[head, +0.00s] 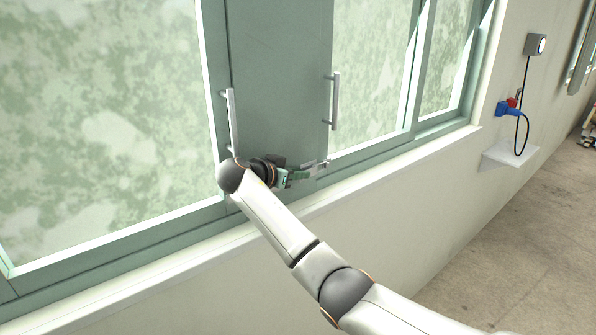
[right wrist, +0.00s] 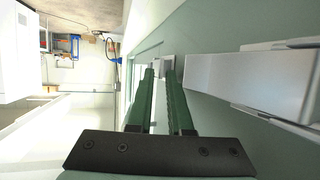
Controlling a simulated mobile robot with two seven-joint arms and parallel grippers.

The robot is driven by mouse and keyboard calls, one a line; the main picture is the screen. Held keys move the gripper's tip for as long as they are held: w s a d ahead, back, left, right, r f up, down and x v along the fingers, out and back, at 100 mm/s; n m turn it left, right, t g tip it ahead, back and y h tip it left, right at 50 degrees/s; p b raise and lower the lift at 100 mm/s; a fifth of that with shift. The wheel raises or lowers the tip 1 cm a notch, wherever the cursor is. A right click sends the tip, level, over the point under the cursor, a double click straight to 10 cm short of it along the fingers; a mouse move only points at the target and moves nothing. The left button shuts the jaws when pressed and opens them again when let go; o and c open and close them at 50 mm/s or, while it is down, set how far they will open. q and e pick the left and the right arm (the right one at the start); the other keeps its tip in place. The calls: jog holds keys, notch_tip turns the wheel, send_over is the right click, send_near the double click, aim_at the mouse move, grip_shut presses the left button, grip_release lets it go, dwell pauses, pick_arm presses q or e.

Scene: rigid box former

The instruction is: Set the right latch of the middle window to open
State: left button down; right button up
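The middle window has a grey-green panel (head: 280,70) with a vertical handle near each side, the left handle (head: 232,118) and the right handle (head: 333,102). A small silver latch (head: 324,164) shows low at the panel's right edge. My right gripper (head: 312,172) is beside it, pointing right along the window. In the right wrist view the green fingers of my right gripper (right wrist: 159,72) stand apart. A small grey block (right wrist: 167,62) shows by their tips; I cannot tell whether they touch it. The latch's setting is too small to tell. My left gripper is out of view.
The window sill (head: 400,160) runs just below the gripper. A broad grey metal bar (right wrist: 250,85) lies close on the right in the wrist view. A wall shelf (head: 510,157) with a blue plug (head: 508,109) above is further right.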

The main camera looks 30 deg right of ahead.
grip_shut()
dwell(0.3)
